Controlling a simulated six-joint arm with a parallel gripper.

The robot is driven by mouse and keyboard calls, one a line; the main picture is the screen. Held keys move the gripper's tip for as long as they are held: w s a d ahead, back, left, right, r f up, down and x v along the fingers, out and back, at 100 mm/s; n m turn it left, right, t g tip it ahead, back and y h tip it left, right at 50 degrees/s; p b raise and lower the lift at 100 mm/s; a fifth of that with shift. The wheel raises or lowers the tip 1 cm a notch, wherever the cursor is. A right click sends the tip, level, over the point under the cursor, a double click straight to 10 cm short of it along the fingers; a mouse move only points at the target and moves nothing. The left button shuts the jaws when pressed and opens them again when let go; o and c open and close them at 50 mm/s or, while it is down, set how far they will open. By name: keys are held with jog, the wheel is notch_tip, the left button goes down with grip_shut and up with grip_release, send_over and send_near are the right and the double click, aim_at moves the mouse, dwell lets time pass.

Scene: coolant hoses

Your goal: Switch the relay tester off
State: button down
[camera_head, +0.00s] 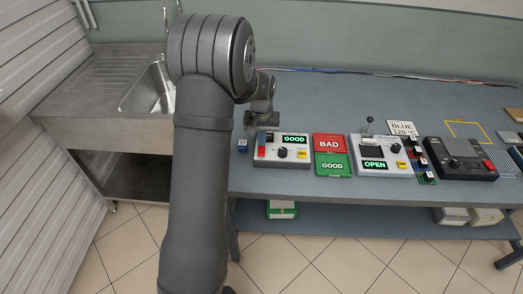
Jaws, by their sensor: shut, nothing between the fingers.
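A white tester box (296,163) with a lit green "GOOD" display (294,139) stands on the bench, and it appears to be the relay tester. It has a red part (261,153) at its left, a black knob (283,153) in the middle and a yellow label or button (302,155) at the right. A small blue block (242,146), perhaps a relay, lies just left of it. My gripper (263,125) is over the box's back left corner, shut and empty. Its fingertips are small here, and I cannot tell whether they touch the box.
A red "BAD" tray (330,143) and green "GOOD" tray (332,165) lie right of the tester. Beyond are a second box with a lever (369,124) and an "OPEN" display (375,164), small coloured parts (419,162) and a black device (461,158). Wires run along the back.

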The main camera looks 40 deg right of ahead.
aim_at(262, 148)
jog(key=shift+f, duration=0.85)
dwell(0.3)
jog(key=shift+r, duration=3.55)
jog(key=shift+f, duration=3.55)
jog(key=shift+r, duration=0.1)
